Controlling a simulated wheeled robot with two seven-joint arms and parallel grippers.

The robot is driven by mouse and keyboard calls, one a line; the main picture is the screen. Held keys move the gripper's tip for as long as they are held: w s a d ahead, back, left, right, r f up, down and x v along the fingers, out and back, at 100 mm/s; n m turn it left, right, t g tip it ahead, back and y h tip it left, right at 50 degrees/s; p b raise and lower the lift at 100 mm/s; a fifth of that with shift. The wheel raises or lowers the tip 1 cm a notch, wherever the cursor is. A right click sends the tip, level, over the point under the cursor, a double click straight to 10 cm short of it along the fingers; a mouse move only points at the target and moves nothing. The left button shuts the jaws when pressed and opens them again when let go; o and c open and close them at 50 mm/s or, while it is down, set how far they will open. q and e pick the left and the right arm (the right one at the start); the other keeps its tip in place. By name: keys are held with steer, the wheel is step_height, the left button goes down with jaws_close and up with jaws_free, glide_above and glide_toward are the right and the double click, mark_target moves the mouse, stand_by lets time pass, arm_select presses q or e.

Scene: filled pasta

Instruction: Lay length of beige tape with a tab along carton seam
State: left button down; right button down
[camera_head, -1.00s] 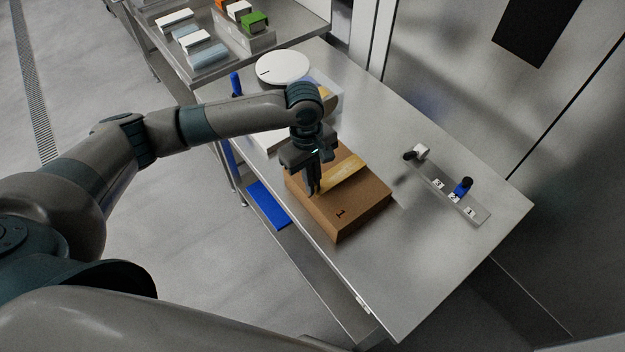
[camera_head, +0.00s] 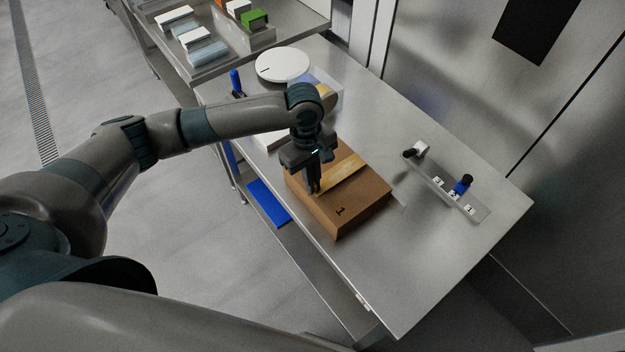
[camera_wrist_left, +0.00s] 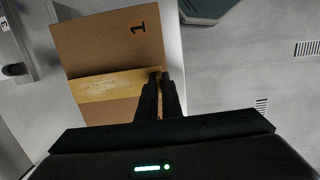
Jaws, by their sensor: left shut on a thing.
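The brown carton (camera_head: 345,215), marked 1, lies on the steel table. The beige tape (camera_head: 343,178) runs across its top; it also shows in the wrist view (camera_wrist_left: 105,86). One end of the tape is at my left fingertips, by the carton's near-left edge. My left gripper (camera_head: 314,190) points down and is shut on that tape end. In the wrist view its fingers (camera_wrist_left: 160,80) are close together and hide most of the tab. I cannot tell how closely the tape lies against the carton there. My right gripper is not in view.
A rack with numbered slots (camera_head: 440,182) and small tools stands right of the carton. A white round disc (camera_head: 283,65) and a blue-handled item (camera_head: 236,84) are behind. A second table (camera_head: 225,62) holds small boxes. The table's front right is clear.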

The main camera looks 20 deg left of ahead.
arm_select(q)
steer(key=shift+f, duration=0.1)
steer(key=c, duration=1.9)
jaws_free()
steer(key=shift+o, duration=0.2)
steer(key=shift+w+a+r+b, duration=0.15)
steer(key=shift+r+b, duration=0.2)
steer(key=shift+r, duration=0.4)
step_height(320, 180, up, 16)
steer(key=a+b, duration=0.1)
steer(key=b, duration=0.3)
steer(key=shift+w+a, duration=0.25)
steer(key=shift+w, duration=0.2)
steer(key=shift+f, duration=0.15)
steer(key=shift+s, duration=0.15)
